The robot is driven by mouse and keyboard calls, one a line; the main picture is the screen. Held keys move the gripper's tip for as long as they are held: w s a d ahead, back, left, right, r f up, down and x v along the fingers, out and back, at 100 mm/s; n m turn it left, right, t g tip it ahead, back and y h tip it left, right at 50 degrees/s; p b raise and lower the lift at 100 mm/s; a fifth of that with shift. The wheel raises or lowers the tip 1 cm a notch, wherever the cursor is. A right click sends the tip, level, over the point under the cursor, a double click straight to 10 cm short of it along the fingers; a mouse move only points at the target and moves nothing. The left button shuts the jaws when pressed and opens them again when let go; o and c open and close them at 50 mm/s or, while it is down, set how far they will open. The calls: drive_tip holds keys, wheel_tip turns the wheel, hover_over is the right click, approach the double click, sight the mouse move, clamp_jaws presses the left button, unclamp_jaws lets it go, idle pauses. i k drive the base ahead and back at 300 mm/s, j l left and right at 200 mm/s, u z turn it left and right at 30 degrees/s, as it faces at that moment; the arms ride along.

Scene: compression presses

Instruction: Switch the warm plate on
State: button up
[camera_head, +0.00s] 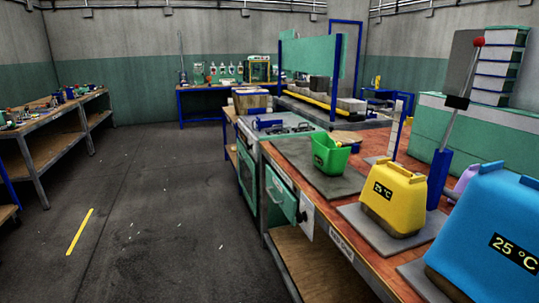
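A dark grey flat plate (349,190) lies on the wooden bench top, with a green open bin (331,154) standing on it. A white panel (306,216) with a small dark knob or switch is on the bench's front, below this plate. I cannot tell its setting. A white label (341,243) is on the bench edge; its text is too small to read surely. I cannot tell for certain which plate is the warm plate. My gripper is not in view.
A yellow press block (393,198) and a blue one (492,232), both showing 25 °C, stand on grey plates along the bench. A lever with a red knob (477,42) rises behind them. A green-fronted stove (270,128) adjoins the bench.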

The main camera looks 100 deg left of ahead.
sight(299, 218)
drive_tip(key=u, duration=2.5)
